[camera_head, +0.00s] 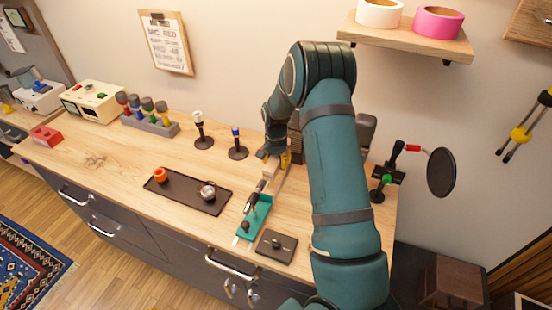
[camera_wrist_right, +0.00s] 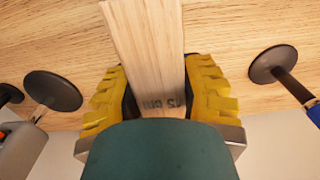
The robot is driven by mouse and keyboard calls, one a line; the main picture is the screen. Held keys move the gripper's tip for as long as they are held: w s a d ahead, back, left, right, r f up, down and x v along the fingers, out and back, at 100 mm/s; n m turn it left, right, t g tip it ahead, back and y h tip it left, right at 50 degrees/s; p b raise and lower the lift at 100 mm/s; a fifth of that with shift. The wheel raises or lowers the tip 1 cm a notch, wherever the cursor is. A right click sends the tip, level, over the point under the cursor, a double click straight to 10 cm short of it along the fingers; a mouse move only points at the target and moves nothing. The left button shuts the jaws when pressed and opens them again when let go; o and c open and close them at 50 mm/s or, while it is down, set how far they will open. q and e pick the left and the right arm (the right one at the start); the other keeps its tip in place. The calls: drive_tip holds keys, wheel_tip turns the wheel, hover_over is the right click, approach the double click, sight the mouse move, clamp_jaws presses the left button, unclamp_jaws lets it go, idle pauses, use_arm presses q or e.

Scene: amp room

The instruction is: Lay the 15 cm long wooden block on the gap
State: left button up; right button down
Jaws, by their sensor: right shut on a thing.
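My right gripper (camera_head: 275,157) is shut on a pale wooden block and holds it above the worktop, behind the teal piece. In the right wrist view the block (camera_wrist_right: 146,45) lies between the yellow fingers (camera_wrist_right: 160,95), extends away from them, and bears a "15 cm" mark. In the head view the block (camera_head: 268,171) is small and partly hidden by the gripper. A teal piece (camera_head: 262,211) with dark parts on it lies on the worktop near the front edge. I cannot clearly make out the gap. My left gripper is out of view.
A dark tray (camera_head: 168,191) with an orange ring and a metal cup lies to the left. A dark plate with a knob (camera_head: 276,246) is at the front. Two round-based stands (camera_head: 203,141) (camera_head: 238,152) stand behind. A black disc (camera_head: 441,172) is at the right.

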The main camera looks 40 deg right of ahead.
drive_tip(key=b, duration=0.3)
hover_over(276, 181)
drive_tip(key=shift+f, duration=2.25)
drive_tip(key=shift+f+b, duration=0.7)
drive_tip(key=shift+f, duration=0.7)
drive_tip(key=shift+c, duration=2.4)
unclamp_jaws()
drive_tip(key=shift+r, duration=0.1)
wheel_tip(276, 181, up, 12)
drive_tip(key=shift+f, duration=0.1)
